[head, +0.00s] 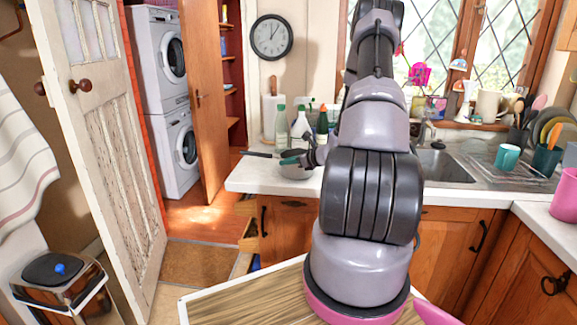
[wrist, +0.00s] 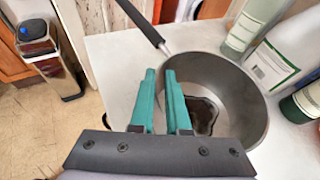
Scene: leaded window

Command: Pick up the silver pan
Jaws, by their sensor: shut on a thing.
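The silver pan (head: 294,173) sits at the left end of the white counter in the head view, its dark handle (head: 259,155) pointing left. In the wrist view the pan (wrist: 235,82) is open side up, with a dark patch inside on its bottom. Its handle (wrist: 140,22) runs to the upper left. My gripper (head: 292,161) is at the pan's rim, partly hidden by my arm. In the wrist view the teal fingers of my gripper (wrist: 162,75) are close together, shut on the near left part of the pan's wall. Whether the pan touches the counter is unclear.
Several bottles (head: 300,125) stand behind the pan; a white bottle (wrist: 272,55) is close to its rim. The counter's left edge (head: 232,180) is near. A sink (head: 442,165) and dish rack (head: 500,172) lie to the right. A cabinet door (head: 205,100) stands open.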

